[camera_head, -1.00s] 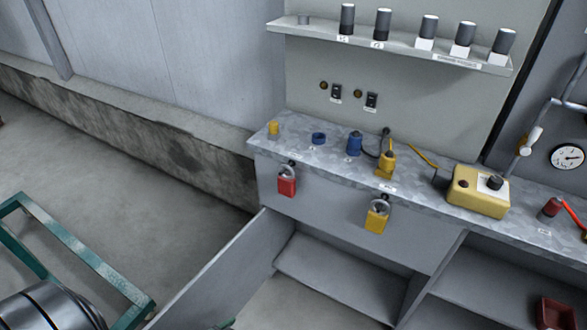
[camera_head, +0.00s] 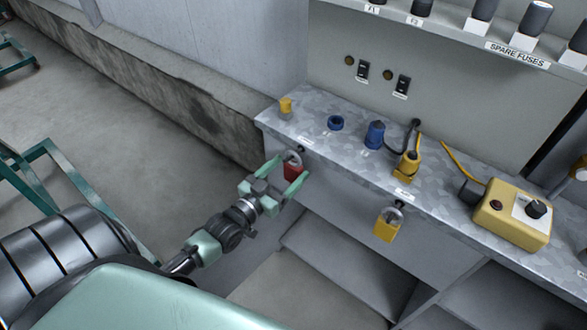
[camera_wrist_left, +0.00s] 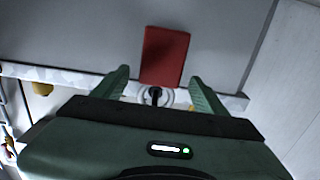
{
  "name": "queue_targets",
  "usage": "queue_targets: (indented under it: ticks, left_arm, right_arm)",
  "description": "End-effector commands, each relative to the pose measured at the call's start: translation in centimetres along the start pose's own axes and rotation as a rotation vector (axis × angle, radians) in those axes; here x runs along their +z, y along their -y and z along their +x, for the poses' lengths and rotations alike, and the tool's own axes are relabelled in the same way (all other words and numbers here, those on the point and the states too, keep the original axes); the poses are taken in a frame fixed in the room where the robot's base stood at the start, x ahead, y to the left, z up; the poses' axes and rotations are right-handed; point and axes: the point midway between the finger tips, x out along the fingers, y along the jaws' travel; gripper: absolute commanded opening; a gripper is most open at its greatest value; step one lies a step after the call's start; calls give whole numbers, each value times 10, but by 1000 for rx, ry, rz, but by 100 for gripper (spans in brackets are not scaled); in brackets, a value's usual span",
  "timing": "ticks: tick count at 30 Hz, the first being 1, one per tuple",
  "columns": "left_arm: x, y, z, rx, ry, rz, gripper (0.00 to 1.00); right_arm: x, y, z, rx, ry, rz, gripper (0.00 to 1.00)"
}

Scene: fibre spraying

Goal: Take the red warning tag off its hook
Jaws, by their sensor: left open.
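The red tag (camera_head: 292,172), shaped like a padlock with a grey loop, hangs from a hook on the front face of the metal bench. My left gripper (camera_head: 286,176) is open in front of it, with one finger to each side in the head view. In the left wrist view the red tag (camera_wrist_left: 165,57) lies between and beyond the two green fingertips (camera_wrist_left: 160,76). The dark hook (camera_wrist_left: 156,95) and the loop show between the fingers. I cannot tell whether either finger touches the tag. My right gripper is not in view.
A yellow padlock (camera_head: 388,224) hangs on the same bench front, to the right. The bench top (camera_head: 330,155) bears a yellow cup (camera_head: 285,106), blue parts (camera_head: 375,134) and a yellow control box (camera_head: 512,214). A green frame (camera_head: 70,168) stands at left.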

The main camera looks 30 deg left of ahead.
Motion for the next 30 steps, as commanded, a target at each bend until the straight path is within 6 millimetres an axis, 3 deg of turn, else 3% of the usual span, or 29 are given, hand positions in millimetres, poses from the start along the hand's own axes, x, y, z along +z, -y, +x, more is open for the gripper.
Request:
queue_targets:
  ticks: [6,13,14,21,30]
  left_arm:
    - [1,-1,26,0,0,1,73]
    - [2,-1,27,0,2,1,73]
    - [2,-1,27,0,2,1,70]
    - [2,-1,27,0,2,1,5]
    - [-1,-1,27,0,0,1,5]
  right_arm:
    - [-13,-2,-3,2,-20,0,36]
    - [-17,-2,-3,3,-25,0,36]
    - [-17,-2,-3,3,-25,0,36]
    - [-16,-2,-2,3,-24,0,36]
    - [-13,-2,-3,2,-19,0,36]
